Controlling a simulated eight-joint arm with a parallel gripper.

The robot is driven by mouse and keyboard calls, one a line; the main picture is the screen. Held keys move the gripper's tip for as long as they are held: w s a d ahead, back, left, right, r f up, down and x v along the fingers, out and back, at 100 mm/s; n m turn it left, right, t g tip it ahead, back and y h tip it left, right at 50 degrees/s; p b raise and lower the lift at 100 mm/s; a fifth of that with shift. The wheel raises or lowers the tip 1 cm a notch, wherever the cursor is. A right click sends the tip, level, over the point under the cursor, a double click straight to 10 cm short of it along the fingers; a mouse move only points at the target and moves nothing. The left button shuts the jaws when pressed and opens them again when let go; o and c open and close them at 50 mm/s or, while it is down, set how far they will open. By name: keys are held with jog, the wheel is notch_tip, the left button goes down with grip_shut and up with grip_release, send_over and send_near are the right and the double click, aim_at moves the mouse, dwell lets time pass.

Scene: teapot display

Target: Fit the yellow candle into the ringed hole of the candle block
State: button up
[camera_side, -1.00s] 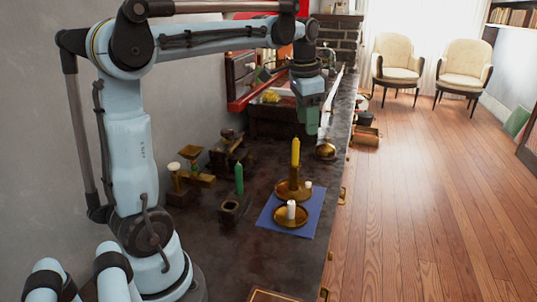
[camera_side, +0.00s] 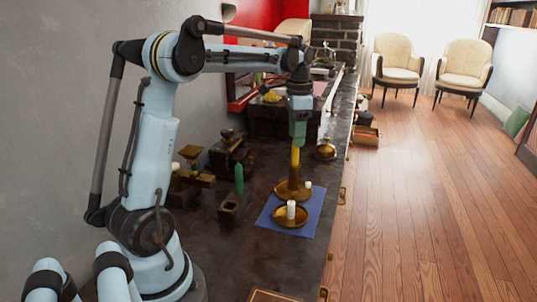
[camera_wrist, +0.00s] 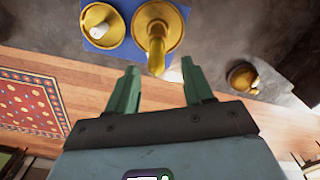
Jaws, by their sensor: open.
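The yellow candle (camera_side: 295,158) stands upright in a brass candlestick (camera_side: 293,189). It also shows in the wrist view (camera_wrist: 156,60), seen from above with its top end near the fingertips. My gripper (camera_side: 298,140) is above the candlestick, its green fingers overlapping the candle's top in the side view. In the wrist view my gripper (camera_wrist: 160,67) is open, with a finger on each side of the candle's line. The dark candle block (camera_side: 229,211) stands to the left with an opening on top. A green candle (camera_side: 239,179) stands in or just behind it; I cannot tell which. No ring is discernible.
A brass dish (camera_side: 277,218) with a short white candle (camera_side: 291,209) stands on a blue cloth (camera_side: 305,224) in front of the candlestick. A brass bell-like object (camera_side: 325,150) lies behind. Dark stands with brass parts (camera_side: 190,180) are at left. Bare counter lies around the block.

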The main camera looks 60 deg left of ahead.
aim_at(296, 150)
jog(key=shift+s+d+f, duration=0.1)
jog(key=shift+f, duration=1.3)
jog(key=shift+s+d+f, duration=0.1)
jog(key=shift+f, duration=1.25)
grip_shut()
